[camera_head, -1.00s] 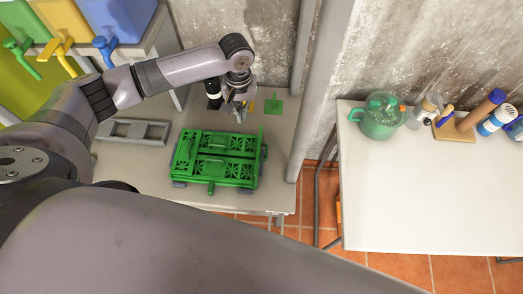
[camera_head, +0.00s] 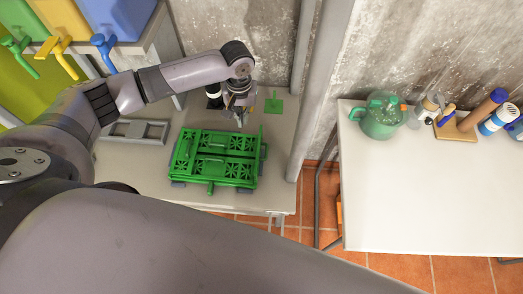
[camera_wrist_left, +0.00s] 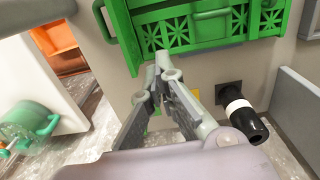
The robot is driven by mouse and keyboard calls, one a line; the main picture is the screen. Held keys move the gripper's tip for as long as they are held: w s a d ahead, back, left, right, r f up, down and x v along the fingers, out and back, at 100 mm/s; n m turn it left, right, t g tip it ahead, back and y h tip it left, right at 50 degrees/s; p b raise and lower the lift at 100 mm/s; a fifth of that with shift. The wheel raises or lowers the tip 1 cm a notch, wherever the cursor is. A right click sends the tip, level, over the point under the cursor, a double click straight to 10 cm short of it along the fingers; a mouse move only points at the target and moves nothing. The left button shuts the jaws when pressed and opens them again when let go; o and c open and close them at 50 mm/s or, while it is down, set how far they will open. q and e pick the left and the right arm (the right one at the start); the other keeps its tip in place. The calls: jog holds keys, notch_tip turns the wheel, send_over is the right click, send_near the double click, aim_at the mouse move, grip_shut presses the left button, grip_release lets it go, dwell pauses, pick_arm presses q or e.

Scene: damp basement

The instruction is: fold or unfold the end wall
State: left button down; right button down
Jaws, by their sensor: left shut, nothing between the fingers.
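A green folding crate (camera_head: 217,158) with slatted panels and handles lies low on the grey table (camera_head: 280,180). My left gripper (camera_head: 239,119) is shut and empty just behind the crate's far edge. In the left wrist view the fingertips of the left gripper (camera_wrist_left: 168,65) are together, close to the side of the green crate (camera_wrist_left: 205,27). I cannot tell whether they touch it. My right gripper is not in view.
A grey frame (camera_head: 135,131) lies left of the crate, and a green flat piece (camera_head: 273,104) lies behind it. A black and white cylinder (camera_wrist_left: 243,115) is beside the gripper. A white table (camera_head: 430,190) with a green jug (camera_head: 380,118) stands right, past a floor gap.

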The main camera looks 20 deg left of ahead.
pick_arm(q)
jog(key=shift+f+b, duration=1.95)
jog(key=shift+f, duration=2.7)
notch_tip(320, 180, up, 11)
jog(key=p, duration=0.5)
